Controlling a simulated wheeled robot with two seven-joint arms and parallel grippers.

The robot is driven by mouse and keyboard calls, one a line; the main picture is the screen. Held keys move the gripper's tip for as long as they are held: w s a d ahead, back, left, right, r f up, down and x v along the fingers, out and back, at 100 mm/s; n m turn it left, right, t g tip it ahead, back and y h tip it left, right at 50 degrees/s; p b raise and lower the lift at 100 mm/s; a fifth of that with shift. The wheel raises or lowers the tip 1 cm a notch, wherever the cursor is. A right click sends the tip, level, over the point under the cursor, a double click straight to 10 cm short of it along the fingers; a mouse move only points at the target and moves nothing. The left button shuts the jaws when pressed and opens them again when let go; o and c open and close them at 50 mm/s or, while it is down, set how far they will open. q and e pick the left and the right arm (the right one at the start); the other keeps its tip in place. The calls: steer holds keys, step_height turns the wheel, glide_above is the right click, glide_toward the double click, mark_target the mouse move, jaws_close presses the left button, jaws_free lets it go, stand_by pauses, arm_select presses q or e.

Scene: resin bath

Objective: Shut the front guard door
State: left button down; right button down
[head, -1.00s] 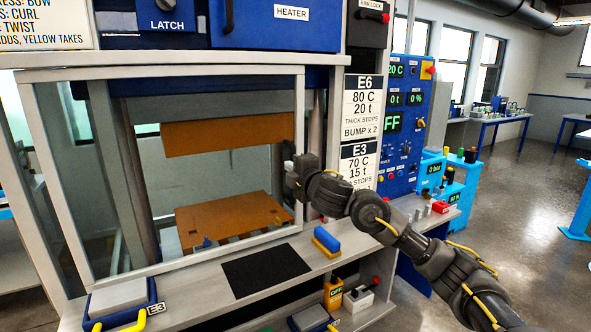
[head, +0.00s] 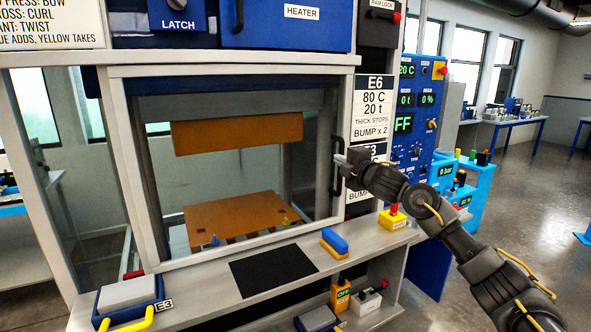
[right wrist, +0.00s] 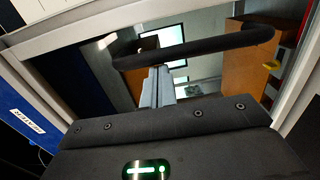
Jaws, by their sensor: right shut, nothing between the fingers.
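The front guard door (head: 240,78) is a pale-framed clear panel across the front of the press. Its frame spans the press opening, with its right edge close to the sign post. A dark bar handle (head: 336,180) stands on that right edge. The handle crosses the upper part of the right wrist view (right wrist: 205,48). My right gripper (head: 345,159) is shut and empty, at the handle. Its light grey fingertips (right wrist: 156,75) meet the bar in the right wrist view; whether they touch it I cannot tell. My left gripper is not in view.
Orange platens (head: 222,135) show through the door. The shelf in front holds a black mat (head: 273,270), a blue-and-yellow block (head: 334,242), a red-topped yellow button box (head: 393,218) and a tray (head: 128,294) at left. The control panel (head: 408,125) stands right of the post.

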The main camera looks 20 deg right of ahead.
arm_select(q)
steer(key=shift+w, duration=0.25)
arm_select(e)
steer(key=shift+d, duration=0.15)
